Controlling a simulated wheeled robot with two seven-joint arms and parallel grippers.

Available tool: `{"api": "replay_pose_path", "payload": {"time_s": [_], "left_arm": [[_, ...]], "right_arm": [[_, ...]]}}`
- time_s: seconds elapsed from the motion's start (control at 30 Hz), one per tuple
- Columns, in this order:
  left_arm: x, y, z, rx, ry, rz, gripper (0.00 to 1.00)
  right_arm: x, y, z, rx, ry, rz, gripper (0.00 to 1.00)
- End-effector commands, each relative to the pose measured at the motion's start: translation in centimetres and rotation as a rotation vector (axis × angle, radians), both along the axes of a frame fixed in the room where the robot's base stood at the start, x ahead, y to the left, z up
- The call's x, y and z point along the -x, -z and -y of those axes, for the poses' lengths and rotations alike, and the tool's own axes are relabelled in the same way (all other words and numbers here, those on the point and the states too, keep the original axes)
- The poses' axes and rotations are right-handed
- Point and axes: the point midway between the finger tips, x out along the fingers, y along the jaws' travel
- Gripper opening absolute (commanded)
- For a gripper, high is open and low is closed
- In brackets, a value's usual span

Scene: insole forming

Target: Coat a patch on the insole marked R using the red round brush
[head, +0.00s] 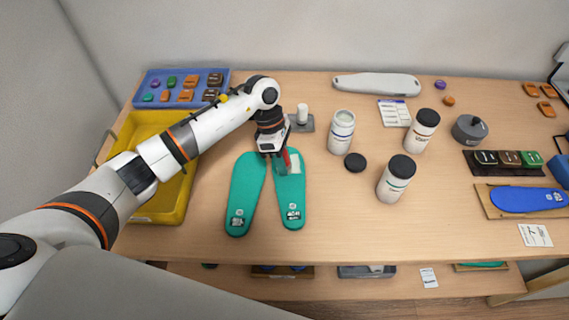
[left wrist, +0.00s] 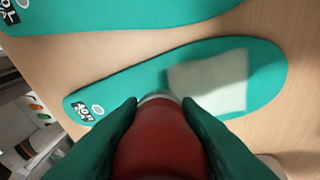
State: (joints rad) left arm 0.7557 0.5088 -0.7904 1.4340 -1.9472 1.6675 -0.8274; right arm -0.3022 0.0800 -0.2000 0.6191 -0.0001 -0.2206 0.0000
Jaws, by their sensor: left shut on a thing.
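Two teal insoles lie flat side by side on the table, the left one (head: 245,190) and the right one (head: 291,205). The right one looks marked R; its small label is hard to read. A pale patch (head: 295,162) lies on its upper part, and shows whole in the left wrist view (left wrist: 210,80). My left gripper (head: 280,162) is shut on the red round brush (head: 286,158) above this insole, beside the patch. In the left wrist view the brush (left wrist: 160,140) points at the insole; its bristles are hidden. My right gripper is out of view.
An open white jar (head: 341,132) stands right of the insoles, with a black lid (head: 355,161) near it. Two black-capped bottles (head: 396,178) (head: 421,130) stand further right. A yellow tray (head: 160,206) is at left. The table front is clear.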

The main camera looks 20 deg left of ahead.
Motion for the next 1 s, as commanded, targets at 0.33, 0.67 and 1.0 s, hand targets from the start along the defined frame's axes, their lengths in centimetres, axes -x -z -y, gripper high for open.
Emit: {"api": "replay_pose_path", "payload": {"time_s": [0.33, 0.67, 1.0], "left_arm": [[-0.5, -3.6, -0.6, -0.001, -0.010, 0.004, 0.07], [-0.7, -6.3, -1.0, 0.000, -0.016, 0.005, 0.07], [-0.7, -6.5, -1.0, 0.000, -0.017, 0.003, 0.07]], "right_arm": [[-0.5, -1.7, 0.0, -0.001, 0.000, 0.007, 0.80], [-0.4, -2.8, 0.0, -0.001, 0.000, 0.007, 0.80], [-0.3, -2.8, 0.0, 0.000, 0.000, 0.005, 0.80]]}}
